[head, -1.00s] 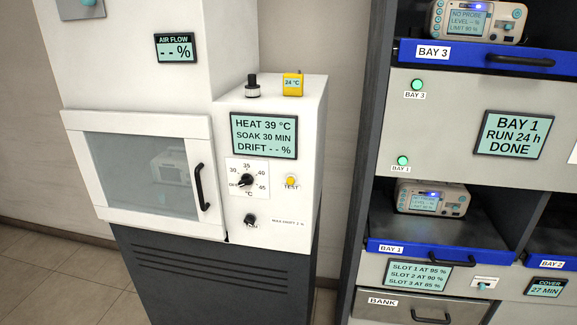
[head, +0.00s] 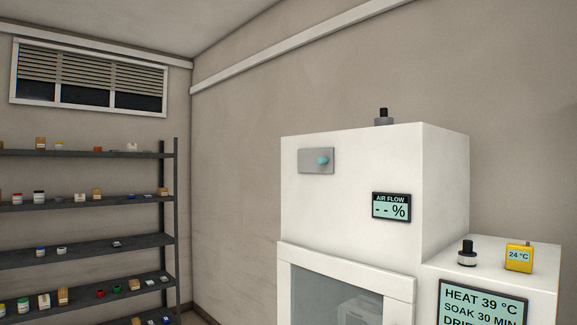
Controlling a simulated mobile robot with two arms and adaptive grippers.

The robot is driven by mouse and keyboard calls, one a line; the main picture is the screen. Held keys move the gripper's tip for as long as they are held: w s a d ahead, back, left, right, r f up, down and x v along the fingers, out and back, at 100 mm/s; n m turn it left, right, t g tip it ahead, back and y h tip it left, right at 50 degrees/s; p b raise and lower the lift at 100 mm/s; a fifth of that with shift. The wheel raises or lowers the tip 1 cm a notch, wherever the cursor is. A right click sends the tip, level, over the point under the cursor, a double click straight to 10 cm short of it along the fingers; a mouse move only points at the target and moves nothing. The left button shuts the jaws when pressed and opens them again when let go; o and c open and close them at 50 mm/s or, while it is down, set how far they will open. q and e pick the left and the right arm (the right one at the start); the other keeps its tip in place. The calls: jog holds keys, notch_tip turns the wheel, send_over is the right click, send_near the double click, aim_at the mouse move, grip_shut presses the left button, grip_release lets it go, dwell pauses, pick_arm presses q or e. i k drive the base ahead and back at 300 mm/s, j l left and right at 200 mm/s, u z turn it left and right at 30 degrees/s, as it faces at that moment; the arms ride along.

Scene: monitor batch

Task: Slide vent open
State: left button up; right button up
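A grey plate (head: 306,165) with a round teal knob (head: 322,160) is on the upper front of the white cabinet (head: 345,215). The knob sits right of the plate's middle. No opening shows around the plate. To its right, the AIR FLOW display (head: 391,207) reads "-- %". A louvred window or vent (head: 90,75) is high on the left wall, with slats above dark panes. I cannot tell which of these is the vent meant. Neither of my grippers is in view.
The cabinet's windowed door (head: 348,262) is shut in its visible part. A shelf rack (head: 85,154) with small goods stands left.

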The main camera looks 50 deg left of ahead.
aim_at(311, 161)
jog(key=u, duration=1.55)
